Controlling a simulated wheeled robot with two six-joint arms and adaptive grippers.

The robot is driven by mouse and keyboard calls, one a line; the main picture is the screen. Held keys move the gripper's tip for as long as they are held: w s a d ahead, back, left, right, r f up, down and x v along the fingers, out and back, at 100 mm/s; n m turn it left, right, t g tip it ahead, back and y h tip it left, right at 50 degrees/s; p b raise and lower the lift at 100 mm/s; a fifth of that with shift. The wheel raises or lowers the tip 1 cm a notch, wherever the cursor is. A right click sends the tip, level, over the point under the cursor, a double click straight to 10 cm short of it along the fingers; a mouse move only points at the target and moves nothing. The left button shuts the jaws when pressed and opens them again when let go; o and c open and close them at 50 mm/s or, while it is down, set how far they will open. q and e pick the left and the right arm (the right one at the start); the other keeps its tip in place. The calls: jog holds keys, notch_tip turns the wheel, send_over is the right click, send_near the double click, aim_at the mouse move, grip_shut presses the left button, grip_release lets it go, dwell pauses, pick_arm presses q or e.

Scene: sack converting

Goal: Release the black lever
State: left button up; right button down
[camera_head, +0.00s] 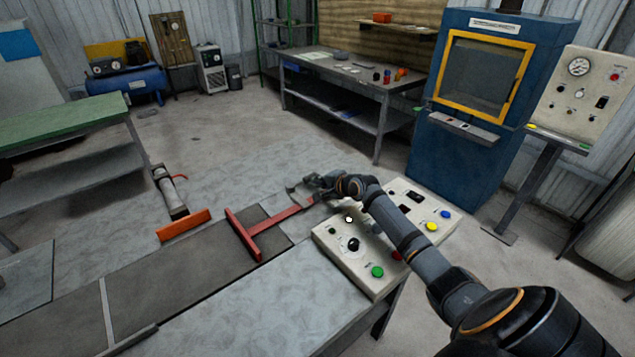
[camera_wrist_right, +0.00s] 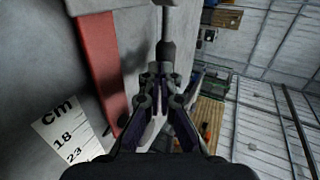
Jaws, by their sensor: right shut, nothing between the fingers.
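My right gripper (camera_head: 303,193) reaches across the control panel to the far end of the red T-shaped bar (camera_head: 262,232). In the right wrist view the gripper (camera_wrist_right: 164,78) has its fingers together with nothing held between them. A dark upright rod with a lighter grey end (camera_wrist_right: 166,48) stands just beyond the fingertips. It may be the black lever, but I cannot tell for sure, nor whether the fingers touch it. In the head view the gripper hides this spot. The red bar (camera_wrist_right: 98,60) runs close by on the left in the wrist view. My left gripper is not in view.
The control panel (camera_head: 335,252) with buttons and a black knob (camera_head: 353,244) lies under my right arm. An orange-ended pusher (camera_head: 185,225) stands left on the bench. A cm scale (camera_wrist_right: 72,135) shows beside the red bar. A blue cabinet (camera_head: 460,160) stands behind.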

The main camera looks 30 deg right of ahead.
aim_at(314, 175)
jog(key=shift+w, duration=0.15)
jog(key=shift+w+d, duration=0.15)
jog(key=shift+w, duration=0.45)
jog(key=shift+w+d, duration=0.15)
jog(key=shift+w, duration=0.45)
jog(key=shift+w+d, duration=0.1)
jog(key=shift+w, duration=0.4)
jog(key=shift+s+d, duration=0.1)
jog(key=shift+s, duration=0.1)
jog(key=v, duration=1)
jog(key=shift+s+d+r, duration=0.15)
jog(key=shift+s, duration=0.2)
jog(key=shift+s+a+r, duration=0.25)
jog(key=shift+s, duration=0.1)
